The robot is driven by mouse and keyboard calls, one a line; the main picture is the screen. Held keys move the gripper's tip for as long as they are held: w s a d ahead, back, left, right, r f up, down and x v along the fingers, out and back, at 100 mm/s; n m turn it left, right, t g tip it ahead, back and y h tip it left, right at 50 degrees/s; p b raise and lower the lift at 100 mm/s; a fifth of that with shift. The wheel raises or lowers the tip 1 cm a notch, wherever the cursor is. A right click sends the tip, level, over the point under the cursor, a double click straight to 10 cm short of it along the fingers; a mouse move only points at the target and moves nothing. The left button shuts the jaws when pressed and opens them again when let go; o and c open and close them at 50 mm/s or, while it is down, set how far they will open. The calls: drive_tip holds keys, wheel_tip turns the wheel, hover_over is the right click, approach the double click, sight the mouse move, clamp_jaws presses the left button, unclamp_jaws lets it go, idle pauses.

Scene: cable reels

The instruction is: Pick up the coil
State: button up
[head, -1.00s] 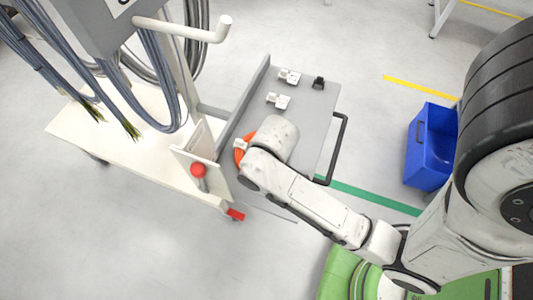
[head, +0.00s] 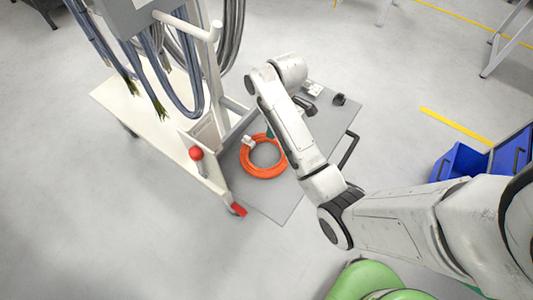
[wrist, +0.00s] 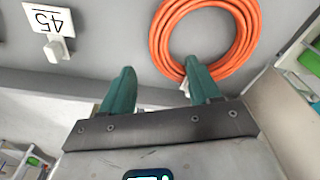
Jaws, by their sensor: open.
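The orange coil (head: 264,171) lies flat on the grey shelf (head: 278,203) of the trolley. In the wrist view the coil (wrist: 160,38) shows at the top, right of centre, its upper edge cut off. My gripper (wrist: 160,78) is open and empty, its two teal fingers apart. The right finger reaches the lower edge of the coil in the picture; I cannot tell whether it touches. In the head view my arm hides most of the gripper; a bit of teal shows at the coil's far side.
The trolley has a red knob (head: 196,153), a white post and hanging grey cables (head: 188,97). A black handle (head: 349,150) rims the shelf.

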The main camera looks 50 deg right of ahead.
drive_tip(key=shift+w+a+f+p, duration=0.1)
drive_tip(key=shift+w+f+p, duration=0.05)
drive_tip(key=shift+f, duration=0.95)
drive_tip(key=shift+w+a+f+p, duration=0.1)
drive_tip(key=shift+w+f+p, duration=0.1)
drive_tip(key=shift+f, duration=0.85)
drive_tip(key=shift+w+f+p, duration=0.15)
drive_tip(key=shift+f, duration=0.95)
drive_tip(key=shift+c, duration=0.3)
clamp_jaws()
